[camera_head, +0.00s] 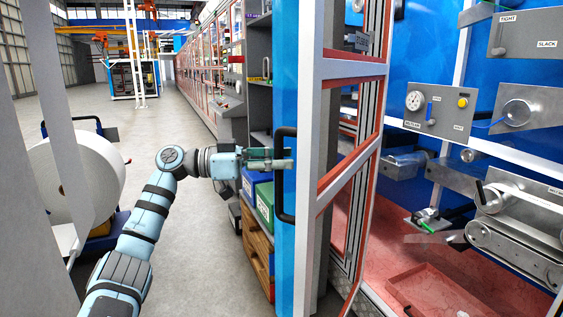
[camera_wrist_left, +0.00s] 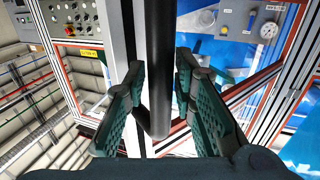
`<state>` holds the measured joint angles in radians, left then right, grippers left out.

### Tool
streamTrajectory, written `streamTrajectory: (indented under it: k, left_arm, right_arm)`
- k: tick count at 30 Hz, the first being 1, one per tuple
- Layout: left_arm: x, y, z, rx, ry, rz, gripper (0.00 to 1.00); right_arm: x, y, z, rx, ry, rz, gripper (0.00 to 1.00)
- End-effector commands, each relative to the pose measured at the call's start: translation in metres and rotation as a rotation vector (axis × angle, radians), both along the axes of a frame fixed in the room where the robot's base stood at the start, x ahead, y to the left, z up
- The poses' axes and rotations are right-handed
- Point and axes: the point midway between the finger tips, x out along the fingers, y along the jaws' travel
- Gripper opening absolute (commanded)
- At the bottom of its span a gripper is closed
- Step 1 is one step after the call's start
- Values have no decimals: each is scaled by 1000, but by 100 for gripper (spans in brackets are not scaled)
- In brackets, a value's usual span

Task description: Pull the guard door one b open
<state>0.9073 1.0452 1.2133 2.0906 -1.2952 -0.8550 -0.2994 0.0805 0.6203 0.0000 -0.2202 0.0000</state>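A guard door (camera_head: 345,68) with a white and red frame stands in the middle of the head view, with a blue upright at its left edge. A black vertical bar handle (camera_head: 281,200) is on that edge. My left gripper (camera_head: 282,160) reaches the handle from the left at its mid-height. In the left wrist view the black handle (camera_wrist_left: 159,45) runs between the two green fingers of my gripper (camera_wrist_left: 160,75). The fingers stand apart, with a gap visible on each side of the bar. My right gripper is out of view.
Right of the door is a machine bay with a control panel (camera_head: 435,110), rollers and a red tray (camera_head: 440,290). A shelf with a green bin (camera_head: 264,202) stands behind the handle. A white roll (camera_head: 85,178) on a blue cart stands at left. The grey aisle floor between is clear.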

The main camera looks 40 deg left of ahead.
Motion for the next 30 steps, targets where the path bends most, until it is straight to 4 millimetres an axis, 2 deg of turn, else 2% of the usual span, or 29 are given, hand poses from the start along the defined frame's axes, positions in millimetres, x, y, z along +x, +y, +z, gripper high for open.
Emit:
streamTrajectory:
  k: [7, 10, 21, 25, 30]
  left_arm:
    - [0, 0, 1, -1, -1, 0, 26]
    - [-5, 6, 0, -1, 1, 3, 26]
    - [-69, 72, 1, -1, 1, 4, 26]
    - [-82, 85, 1, -1, 0, 2, 26]
    - [-85, 88, 1, -1, -2, 0, 26]
  right_arm:
    - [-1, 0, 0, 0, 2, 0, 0]
    - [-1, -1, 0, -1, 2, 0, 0]
    - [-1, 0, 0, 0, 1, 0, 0]
    - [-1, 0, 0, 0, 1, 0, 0]
    - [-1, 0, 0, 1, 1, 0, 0]
